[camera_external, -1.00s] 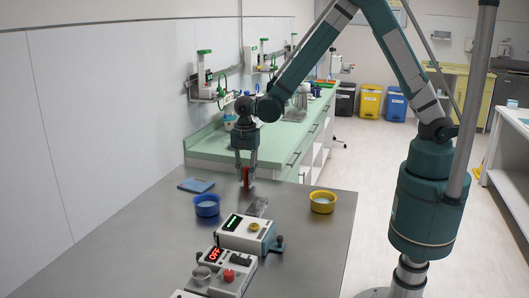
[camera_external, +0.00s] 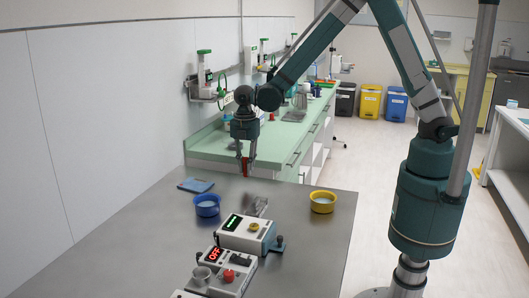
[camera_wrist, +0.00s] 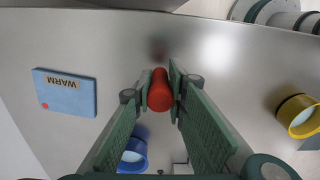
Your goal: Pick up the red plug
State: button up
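The red plug (camera_external: 245,168) is between the fingers of my gripper (camera_external: 246,163), above the far end of the grey metal table (camera_external: 310,245). In the wrist view the plug is a red cylinder (camera_wrist: 160,92), with my gripper's fingers (camera_wrist: 160,90) closed against both its sides. A faint dark reddish patch shows on the table beyond it. The plug's lower end appears clear of the table top.
A blue WARM pad (camera_wrist: 64,94) lies left of the plug. A blue bowl (camera_external: 207,208) and a yellow bowl (camera_external: 323,207) stand nearer the camera. White boxes with displays, one reading OFF (camera_external: 222,277), stand in front. A green-topped counter (camera_external: 215,150) is behind.

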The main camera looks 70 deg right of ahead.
aim_at(245, 158)
jog(key=shift+r, duration=2.9)
